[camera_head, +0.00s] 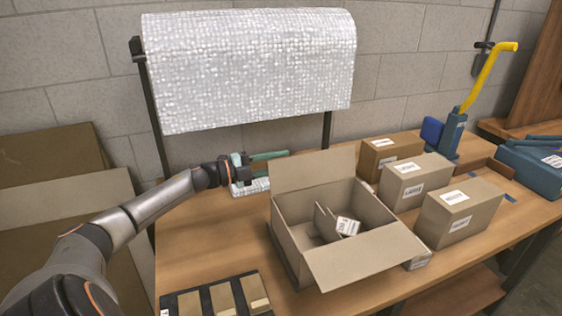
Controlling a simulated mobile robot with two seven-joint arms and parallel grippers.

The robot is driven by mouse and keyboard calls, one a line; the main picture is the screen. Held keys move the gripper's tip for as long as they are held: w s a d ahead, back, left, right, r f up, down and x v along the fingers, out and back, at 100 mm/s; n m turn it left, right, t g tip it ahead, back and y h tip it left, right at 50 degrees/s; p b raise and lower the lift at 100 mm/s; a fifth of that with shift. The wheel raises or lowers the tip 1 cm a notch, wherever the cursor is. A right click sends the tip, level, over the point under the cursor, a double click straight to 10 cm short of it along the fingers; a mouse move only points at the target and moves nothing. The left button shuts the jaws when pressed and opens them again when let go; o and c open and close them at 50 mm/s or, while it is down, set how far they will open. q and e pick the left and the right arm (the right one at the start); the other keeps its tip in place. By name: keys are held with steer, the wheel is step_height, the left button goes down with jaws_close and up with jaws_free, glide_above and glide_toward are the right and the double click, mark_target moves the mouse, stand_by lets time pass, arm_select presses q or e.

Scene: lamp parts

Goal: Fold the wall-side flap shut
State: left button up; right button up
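An open cardboard box (292,247) stands on the table. Its wall-side flap (312,169) stands up from the back edge, leaning slightly back. The near flap (368,257) is folded outward at the front. Inside are cardboard dividers (325,222) and a small white-labelled item (347,226). My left gripper (268,162), with teal-green fingers, is just left of the wall-side flap, apparently not touching it. Whether its fingers are apart is unclear at this size. My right gripper is not in view.
A bubble-wrap roll (250,70) hangs behind on a stand; a silvery piece (250,187) lies under my gripper. Closed boxes (458,211) and a blue tool with a yellow handle (455,125) stand at right. A black tray (220,297) lies in front. Bare table (200,245) is at left.

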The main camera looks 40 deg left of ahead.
arm_select(q)
steer(key=shift+w+d, duration=0.2)
steer(key=shift+w, duration=0.15)
jaws_close()
stand_by(1.3)
